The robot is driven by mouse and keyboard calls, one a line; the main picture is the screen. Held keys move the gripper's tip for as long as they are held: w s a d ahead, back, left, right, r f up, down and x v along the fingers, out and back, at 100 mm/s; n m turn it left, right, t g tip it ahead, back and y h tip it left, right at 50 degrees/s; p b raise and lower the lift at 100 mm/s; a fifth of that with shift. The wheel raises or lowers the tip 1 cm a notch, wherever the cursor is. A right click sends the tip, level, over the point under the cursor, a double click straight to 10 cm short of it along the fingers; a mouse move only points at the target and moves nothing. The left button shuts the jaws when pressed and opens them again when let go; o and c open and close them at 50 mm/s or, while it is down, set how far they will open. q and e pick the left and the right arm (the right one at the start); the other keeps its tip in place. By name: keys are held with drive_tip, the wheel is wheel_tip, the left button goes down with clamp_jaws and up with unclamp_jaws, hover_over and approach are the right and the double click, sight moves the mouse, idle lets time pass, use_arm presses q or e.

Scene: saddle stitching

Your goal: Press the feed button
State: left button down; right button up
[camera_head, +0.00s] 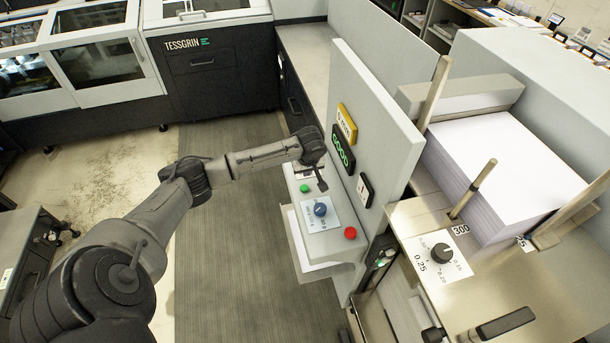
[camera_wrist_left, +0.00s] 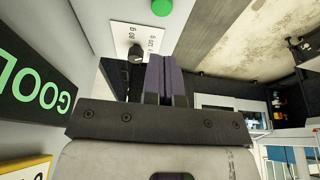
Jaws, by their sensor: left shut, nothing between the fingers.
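A green button (camera_head: 304,188) sits on the light control ledge beside the upright grey panel, with a red button (camera_head: 350,232) nearer the front. No readable label shows which one is the feed button. My left gripper (camera_head: 322,187) is shut and empty, fingers pointing down over the ledge, just right of the green button in the head view. In the left wrist view the shut fingers (camera_wrist_left: 166,82) appear below the green button (camera_wrist_left: 162,7), which is cut off by the top edge. No contact with it is visible. My right gripper is not in view.
A blue knob (camera_head: 320,209) on a white plate sits between the buttons. A black knob (camera_wrist_left: 135,52) on a white label is close to the fingers. A green-lettered GOOD display (camera_head: 343,149) and a yellow sign (camera_head: 346,125) stick out from the panel. A paper stack (camera_head: 510,165) stands right.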

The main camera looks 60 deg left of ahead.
use_arm(q)
drive_tip(key=shift+v, duration=1.25)
